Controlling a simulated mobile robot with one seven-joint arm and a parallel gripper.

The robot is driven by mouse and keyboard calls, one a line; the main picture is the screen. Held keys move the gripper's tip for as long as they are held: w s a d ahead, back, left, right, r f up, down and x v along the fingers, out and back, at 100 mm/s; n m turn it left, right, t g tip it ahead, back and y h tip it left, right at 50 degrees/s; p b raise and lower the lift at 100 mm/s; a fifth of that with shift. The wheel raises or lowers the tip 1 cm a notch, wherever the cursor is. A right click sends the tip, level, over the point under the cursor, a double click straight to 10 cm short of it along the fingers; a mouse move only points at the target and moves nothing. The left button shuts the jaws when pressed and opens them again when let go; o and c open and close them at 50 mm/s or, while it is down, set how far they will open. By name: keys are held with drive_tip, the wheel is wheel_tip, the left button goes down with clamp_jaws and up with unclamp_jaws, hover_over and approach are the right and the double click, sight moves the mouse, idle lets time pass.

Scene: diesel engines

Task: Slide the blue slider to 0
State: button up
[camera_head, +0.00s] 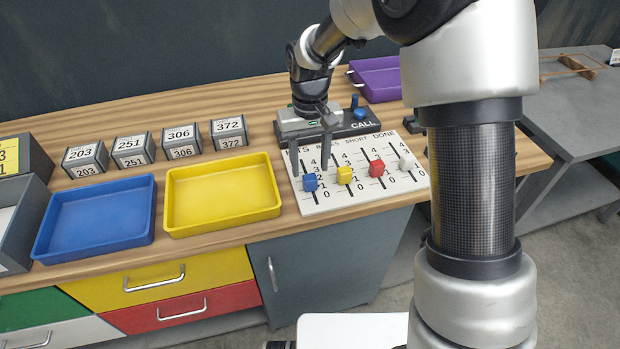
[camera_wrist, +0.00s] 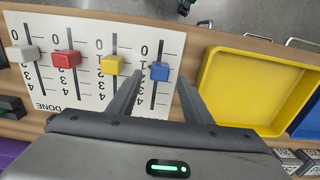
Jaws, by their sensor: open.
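The white slider board (camera_head: 345,197) lies on the bench, with scales running down to 0 at its front edge. The blue slider (camera_head: 310,182) is the leftmost knob, a little behind the 0 end, around the 1 mark. In the wrist view the board appears upside down, and the blue slider (camera_wrist: 160,72) is between the fingertips, with gaps on both sides. My gripper (camera_head: 309,172) is open and points down over the blue slider's track. It also shows in the wrist view (camera_wrist: 161,80). Contact with the slider cannot be made out.
Yellow (camera_head: 344,175), red (camera_head: 376,169) and light grey (camera_head: 406,163) sliders stand to the right. A yellow tray (camera_head: 222,226) and blue tray (camera_head: 97,246) lie left. A CALL box (camera_head: 365,124) sits behind the board. Numbered blocks stand behind the trays.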

sight(310, 177)
wheel_tip(310, 177, down, 5)
drive_tip(key=shift+f, duration=0.15)
clamp_jaws()
idle(0.4)
